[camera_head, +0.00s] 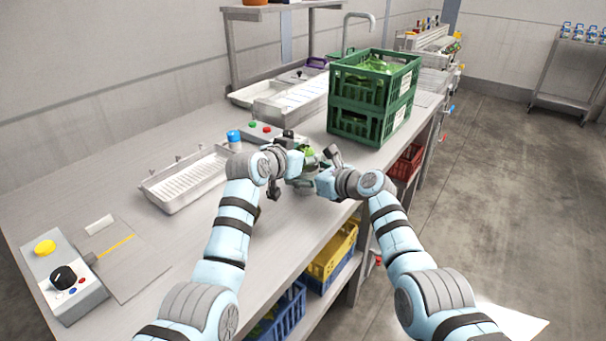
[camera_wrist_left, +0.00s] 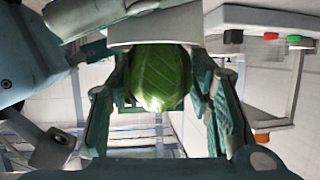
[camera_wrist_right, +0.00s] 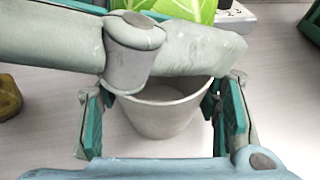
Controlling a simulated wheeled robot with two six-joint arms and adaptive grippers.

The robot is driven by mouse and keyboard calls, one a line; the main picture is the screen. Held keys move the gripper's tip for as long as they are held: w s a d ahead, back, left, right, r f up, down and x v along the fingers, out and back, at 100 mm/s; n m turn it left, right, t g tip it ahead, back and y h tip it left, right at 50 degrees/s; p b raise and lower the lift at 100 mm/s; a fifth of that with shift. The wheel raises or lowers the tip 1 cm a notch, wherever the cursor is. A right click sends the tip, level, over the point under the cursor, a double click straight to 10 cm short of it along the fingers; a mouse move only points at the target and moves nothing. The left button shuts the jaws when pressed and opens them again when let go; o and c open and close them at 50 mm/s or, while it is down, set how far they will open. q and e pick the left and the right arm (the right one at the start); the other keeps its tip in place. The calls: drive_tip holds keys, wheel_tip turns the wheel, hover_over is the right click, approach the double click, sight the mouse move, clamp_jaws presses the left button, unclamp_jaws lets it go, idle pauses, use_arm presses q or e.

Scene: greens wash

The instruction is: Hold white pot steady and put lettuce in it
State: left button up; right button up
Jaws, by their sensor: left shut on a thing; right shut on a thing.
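A green leafy lettuce (camera_wrist_left: 155,78) is between the fingers of my left gripper (camera_wrist_left: 160,100), which is shut on it. The lettuce also shows at the top of the right wrist view (camera_wrist_right: 185,8). The white pot (camera_wrist_right: 160,118) stands upright on the metal table between the fingers of my right gripper (camera_wrist_right: 162,120), which is shut on it. A pale gripper link crosses that view and hides part of the pot's rim. In the head view both grippers are close together mid-table and mostly hide the pot; the lettuce is above and beside it.
Stacked green crates (camera_head: 372,85) with greens stand behind the grippers. A white drain tray (camera_head: 185,180) lies to the left, and a button panel (camera_head: 265,131) is behind. A control box (camera_head: 62,275) is at the near left. The table's right edge is close to my right gripper.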

use_arm(q)
drive_tip(key=shift+s+f, duration=0.25)
drive_tip(key=shift+f, duration=0.65)
use_arm(e)
drive_tip(key=shift+s+r, duration=0.15)
drive_tip(key=shift+r, duration=0.05)
use_arm(q)
drive_tip(key=o, duration=1.4)
drive_tip(key=shift+f, duration=0.1)
use_arm(e)
drive_tip(key=shift+r, duration=0.1)
use_arm(q)
drive_tip(key=shift+w, duration=0.3)
use_arm(e)
drive_tip(key=shift+w+f, duration=0.25)
use_arm(q)
drive_tip(key=shift+s+a+r, duration=0.1)
drive_tip(key=shift+s+r, duration=0.05)
drive_tip(key=shift+r, duration=0.1)
use_arm(e)
drive_tip(key=shift+s, duration=0.15)
use_arm(q)
drive_tip(key=v, duration=0.7)
drive_tip(key=shift+s+a, duration=0.15)
drive_tip(key=shift+s, duration=0.1)
